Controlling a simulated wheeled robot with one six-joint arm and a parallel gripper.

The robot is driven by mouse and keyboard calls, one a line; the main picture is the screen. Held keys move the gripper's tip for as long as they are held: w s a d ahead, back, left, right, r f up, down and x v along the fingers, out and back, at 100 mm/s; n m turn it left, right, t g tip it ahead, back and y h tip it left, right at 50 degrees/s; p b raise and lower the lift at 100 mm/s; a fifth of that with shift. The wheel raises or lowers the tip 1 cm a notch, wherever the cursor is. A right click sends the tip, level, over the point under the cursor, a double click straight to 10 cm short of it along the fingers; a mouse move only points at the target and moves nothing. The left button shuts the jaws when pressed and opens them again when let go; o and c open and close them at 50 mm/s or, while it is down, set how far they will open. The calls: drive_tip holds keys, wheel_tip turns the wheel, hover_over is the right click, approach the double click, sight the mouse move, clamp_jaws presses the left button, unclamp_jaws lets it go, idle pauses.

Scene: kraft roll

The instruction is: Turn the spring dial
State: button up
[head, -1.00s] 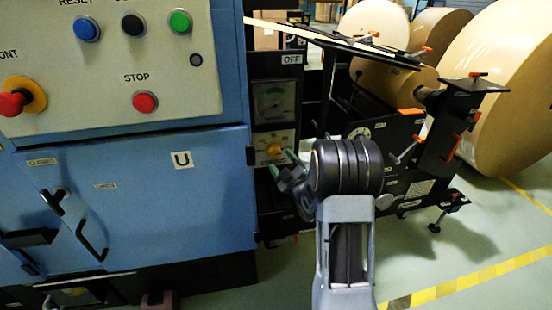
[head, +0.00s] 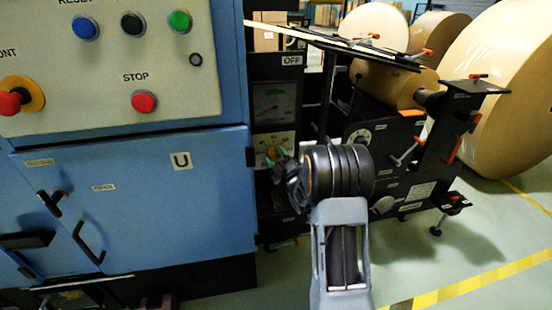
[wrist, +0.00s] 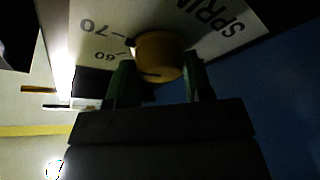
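The spring dial is a round yellow knob (head: 271,153) on a pale plate, low on the machine's dark side panel. In the wrist view the knob (wrist: 158,55) sits on a white plate marked "SPRIN", "70" and "60". My gripper (wrist: 160,72) has its two green fingers apart, one at each lower side of the knob. Nothing else is between the fingers. I cannot tell whether they touch the knob. In the head view my gripper (head: 279,163) is at the plate and covers part of it.
A gauge (head: 273,103) sits just above the dial, under an "OFF" label. The blue cabinet (head: 140,200) with handles and buttons stands to the left. A black frame (head: 390,150) and large kraft rolls (head: 500,90) are to the right. Open floor lies at front right.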

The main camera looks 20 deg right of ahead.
drive_tip(key=c, duration=0.3)
drive_tip(key=shift+a, duration=0.15)
drive_tip(key=shift+c, duration=0.5)
drive_tip(key=n+b, duration=0.1)
drive_tip(key=n, duration=0.1)
drive_tip(key=n+g+y+b, duration=0.1)
drive_tip(key=b, duration=0.1)
drive_tip(key=shift+d+f+n, duration=0.15)
drive_tip(key=shift+d+n, duration=0.05)
drive_tip(key=shift+n, duration=0.2)
drive_tip(key=n+g+b, duration=0.1)
drive_tip(key=n+b, duration=0.1)
drive_tip(key=n, duration=0.1)
drive_tip(key=n+g+b, duration=0.1)
drive_tip(key=n+b, duration=0.1)
drive_tip(key=n, duration=0.1)
drive_tip(key=shift+r+g+y, duration=0.2)
drive_tip(key=shift+g+y, duration=0.1)
drive_tip(key=shift+g, duration=0.1)
drive_tip(key=n+g, duration=0.1)
drive_tip(key=n, duration=0.1)
drive_tip(key=n+h+b, duration=0.1)
drive_tip(key=n, duration=0.2)
drive_tip(key=shift+r+g+b, duration=0.15)
drive_tip(key=shift+g+b, duration=0.15)
drive_tip(key=shift+g, duration=0.1)
drive_tip(key=n+g+h+b, duration=0.1)
drive_tip(key=n+h, duration=0.1)
drive_tip(key=n, duration=0.2)
drive_tip(key=shift+a+r, duration=0.1)
